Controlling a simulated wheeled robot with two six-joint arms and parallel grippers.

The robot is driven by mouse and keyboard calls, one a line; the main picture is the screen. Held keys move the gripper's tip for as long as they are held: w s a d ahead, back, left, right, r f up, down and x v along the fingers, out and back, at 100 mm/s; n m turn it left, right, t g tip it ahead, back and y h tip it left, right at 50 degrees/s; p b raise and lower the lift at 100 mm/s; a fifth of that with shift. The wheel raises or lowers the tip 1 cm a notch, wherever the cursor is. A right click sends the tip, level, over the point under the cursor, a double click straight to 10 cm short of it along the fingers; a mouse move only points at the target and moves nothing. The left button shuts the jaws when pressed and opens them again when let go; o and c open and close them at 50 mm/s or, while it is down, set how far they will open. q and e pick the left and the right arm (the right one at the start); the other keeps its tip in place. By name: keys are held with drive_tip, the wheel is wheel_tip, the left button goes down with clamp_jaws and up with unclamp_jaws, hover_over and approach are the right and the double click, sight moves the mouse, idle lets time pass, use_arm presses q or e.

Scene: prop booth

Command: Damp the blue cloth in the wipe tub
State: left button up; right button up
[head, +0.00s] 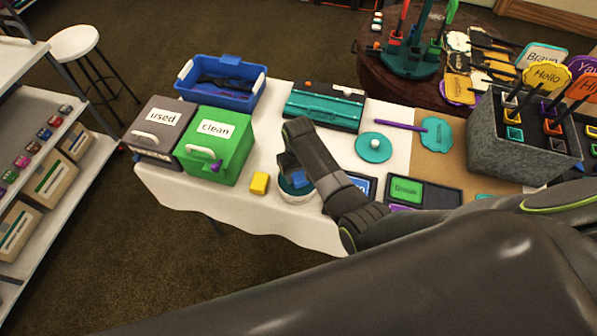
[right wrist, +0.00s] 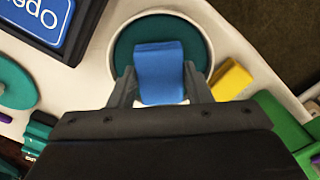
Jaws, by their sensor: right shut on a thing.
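The wipe tub (head: 296,195) is a small round white tub with a teal inside, near the front edge of the white table. In the right wrist view the tub (right wrist: 124,42) lies straight below my right gripper. My right gripper (head: 291,170) is shut on the blue cloth (head: 300,179). In the right wrist view the cloth (right wrist: 160,72) sits between the fingers (right wrist: 160,82), over the tub's opening. I cannot tell whether it touches the inside. My arm hides part of the tub in the head view. My left gripper is not in view.
A yellow block (head: 259,183) lies just left of the tub. The green "clean" box (head: 232,160) and grey "used" box (head: 150,140) stand further left, a blue bin (head: 250,98) behind. A teal disc with a knob (head: 373,147) lies right. Signs lie beside my right arm.

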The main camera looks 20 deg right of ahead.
sight(299, 175)
drive_tip(key=shift+f+b, duration=0.3)
drive_tip(key=shift+f, duration=0.25)
idle(0.6)
drive_tip(key=shift+s, duration=0.1)
idle(1.5)
wheel_tip(299, 175, up, 5)
drive_tip(key=p, duration=0.6)
drive_tip(key=shift+r+p, duration=0.6)
drive_tip(key=shift+r, duration=0.45)
drive_tip(key=shift+f, duration=0.1)
